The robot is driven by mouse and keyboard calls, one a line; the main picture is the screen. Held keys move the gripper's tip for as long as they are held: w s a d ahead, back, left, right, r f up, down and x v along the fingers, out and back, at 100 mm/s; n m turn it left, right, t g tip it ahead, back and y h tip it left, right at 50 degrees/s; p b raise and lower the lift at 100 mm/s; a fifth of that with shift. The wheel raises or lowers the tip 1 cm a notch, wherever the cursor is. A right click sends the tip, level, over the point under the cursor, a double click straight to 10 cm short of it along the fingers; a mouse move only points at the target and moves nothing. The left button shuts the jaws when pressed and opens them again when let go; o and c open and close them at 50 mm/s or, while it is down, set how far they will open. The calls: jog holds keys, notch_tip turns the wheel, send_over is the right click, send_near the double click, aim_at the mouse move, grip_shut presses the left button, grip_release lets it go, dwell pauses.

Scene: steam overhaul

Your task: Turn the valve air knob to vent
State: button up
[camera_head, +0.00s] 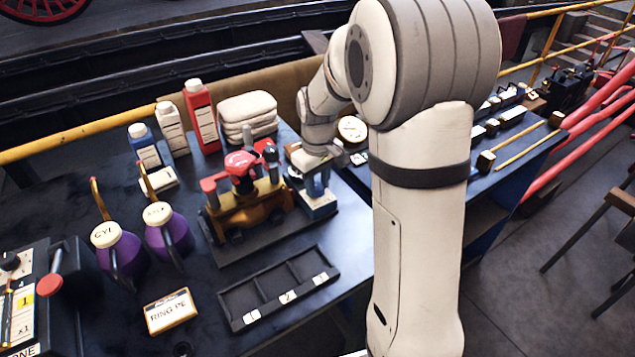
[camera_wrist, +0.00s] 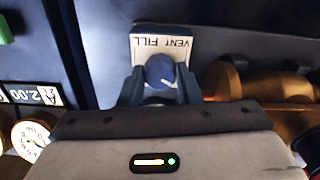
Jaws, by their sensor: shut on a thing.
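The air knob (camera_wrist: 160,70) is a round blue knob with a short pale mark on its lower right part. It stands in front of a cream plate (camera_wrist: 163,43) that reads VENT and FILL upside down, VENT at right and FILL at left. My gripper (camera_wrist: 160,82) is shut on the knob, one finger on each side. In the head view my gripper (camera_head: 316,178) reaches down to the small block (camera_head: 319,206) with the knob, right of the brass valve body (camera_head: 248,212). The knob is mostly hidden there by the gripper.
A red handwheel (camera_head: 241,162) tops the brass valve. A black three-slot tray (camera_head: 279,288) lies in front. Purple oil cans (camera_head: 167,232), bottles (camera_head: 202,115) and folded cloths (camera_head: 247,112) stand left and behind. A round gauge (camera_head: 352,129) sits behind my gripper.

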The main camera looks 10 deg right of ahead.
aim_at(317, 186)
jog(key=shift+a, duration=0.1)
dwell(0.3)
jog(key=o, duration=1)
jog(key=shift+c, duration=0.2)
notch_tip(317, 186, up, 8)
jog(key=shift+f, duration=0.25)
jog(key=shift+r, duration=0.15)
